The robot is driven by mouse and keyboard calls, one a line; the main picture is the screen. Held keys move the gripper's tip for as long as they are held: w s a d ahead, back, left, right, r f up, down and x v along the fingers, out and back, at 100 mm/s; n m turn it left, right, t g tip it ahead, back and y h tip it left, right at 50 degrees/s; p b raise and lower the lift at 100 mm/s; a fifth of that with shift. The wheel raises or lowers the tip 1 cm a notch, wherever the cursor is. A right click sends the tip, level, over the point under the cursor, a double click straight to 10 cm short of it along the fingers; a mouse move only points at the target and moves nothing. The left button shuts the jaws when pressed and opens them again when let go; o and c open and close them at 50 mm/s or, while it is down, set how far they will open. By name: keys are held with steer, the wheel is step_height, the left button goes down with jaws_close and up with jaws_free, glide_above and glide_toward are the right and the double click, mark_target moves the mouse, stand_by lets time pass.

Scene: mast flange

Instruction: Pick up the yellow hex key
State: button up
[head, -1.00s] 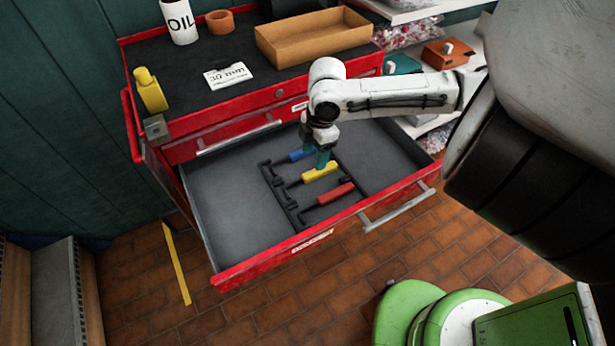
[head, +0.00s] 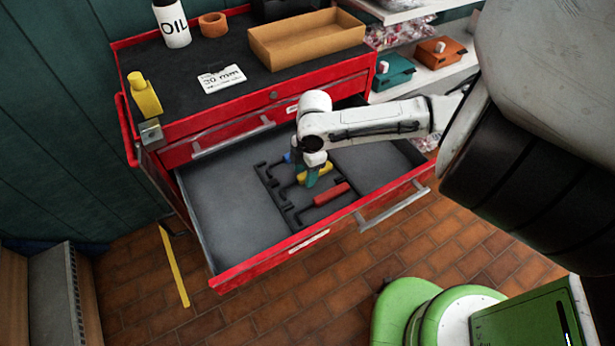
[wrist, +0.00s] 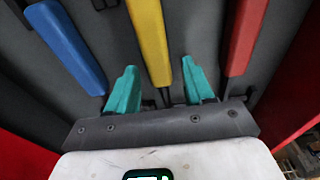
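The yellow hex key (head: 318,172) lies in the open drawer, in a dark rack between a blue and a red one. It shows in the wrist view as a yellow handle (wrist: 149,40) at top middle. My gripper (head: 312,177) is over the rack, partly covering the yellow handle in the head view. In the wrist view its teal fingers (wrist: 158,84) are apart, one on each side of the lower end of the yellow handle. Nothing is clamped between them. I cannot tell how far the fingertips are above the handle.
The blue hex key (wrist: 66,45) and the red hex key (wrist: 242,38) lie close on either side. The red drawer (head: 290,258) is open, with bare floor in its left part. A cardboard tray (head: 306,43) stands on the cabinet top.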

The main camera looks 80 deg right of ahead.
jaws_close()
steer(key=shift+r, duration=0.15)
stand_by(0.4)
